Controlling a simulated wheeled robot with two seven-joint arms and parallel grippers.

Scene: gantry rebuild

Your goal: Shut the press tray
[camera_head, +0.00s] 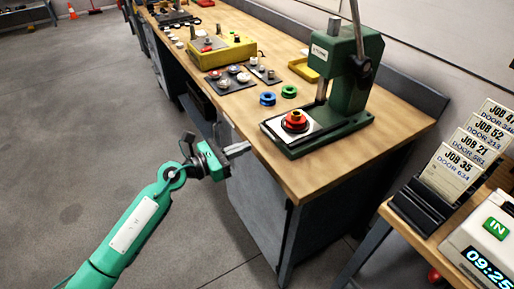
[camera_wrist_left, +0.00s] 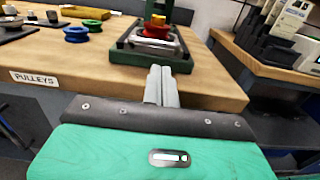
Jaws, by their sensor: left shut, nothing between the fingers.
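The green press (camera_head: 345,75) stands on the wooden bench near its right end. Its light tray (camera_head: 275,126) sticks out at the front of the press base, with a red and yellow part (camera_head: 295,121) on it. The tray (camera_wrist_left: 178,48) also shows in the left wrist view, straight beyond my fingers, with the red part (camera_wrist_left: 157,31) on top. My left gripper (camera_head: 238,149) is shut and empty, just off the bench's front edge and short of the tray. In the left wrist view its fingers (camera_wrist_left: 161,84) point at the press base. My right gripper is not in view.
Blue (camera_head: 267,98) and green (camera_head: 289,91) pulleys lie left of the press. A yellow box (camera_head: 222,50) and small dark trays of parts stand farther back. A side table at right holds a job card rack (camera_head: 425,212) and a clock (camera_head: 485,255).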

